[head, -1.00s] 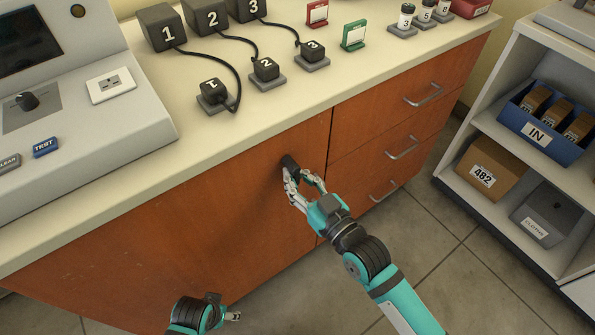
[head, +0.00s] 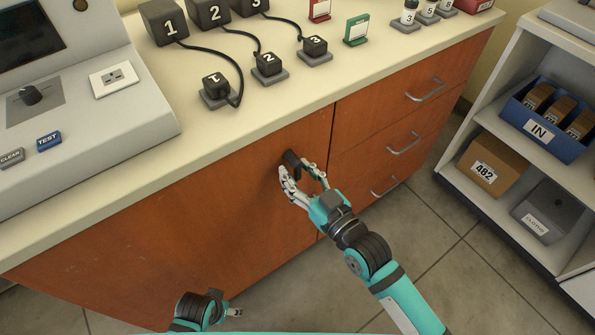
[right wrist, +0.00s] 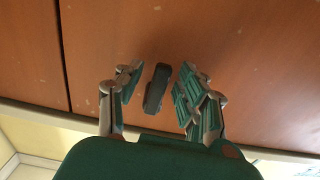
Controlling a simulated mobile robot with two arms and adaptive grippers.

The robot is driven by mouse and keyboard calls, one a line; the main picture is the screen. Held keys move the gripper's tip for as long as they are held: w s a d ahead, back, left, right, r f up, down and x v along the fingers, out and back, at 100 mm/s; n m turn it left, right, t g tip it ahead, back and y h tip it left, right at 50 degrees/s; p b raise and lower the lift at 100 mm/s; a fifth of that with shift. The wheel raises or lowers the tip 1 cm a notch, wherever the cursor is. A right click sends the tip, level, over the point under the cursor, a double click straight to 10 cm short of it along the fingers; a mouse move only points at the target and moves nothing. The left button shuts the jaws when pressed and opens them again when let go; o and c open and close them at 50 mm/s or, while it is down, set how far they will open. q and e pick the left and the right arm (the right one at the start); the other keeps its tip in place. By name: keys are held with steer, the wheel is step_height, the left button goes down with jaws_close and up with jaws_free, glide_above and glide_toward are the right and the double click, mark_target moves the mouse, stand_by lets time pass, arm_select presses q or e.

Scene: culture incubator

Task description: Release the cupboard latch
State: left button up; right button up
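The cupboard latch (head: 291,159) is a small dark bar on the orange-brown cupboard door (head: 200,225), near its upper right part. My right gripper (head: 299,172) is at the latch with its fingers spread. In the right wrist view the latch (right wrist: 157,88) lies between the open fingers (right wrist: 157,85), slightly tilted, with a gap visible on each side. My left gripper (head: 232,313) is low in the head view, away from the latch; its fingers are mostly hidden.
Three drawers with metal handles (head: 403,144) are right of the door. The counter (head: 300,92) above carries numbered black plugs (head: 268,64) and a grey device (head: 90,110). A shelf unit (head: 470,185) with a blue IN bin (head: 540,130) stands at the right, across open floor.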

steer(key=v, duration=1.1)
steer(key=shift+s+d, duration=0.2)
steer(key=shift+s, duration=0.15)
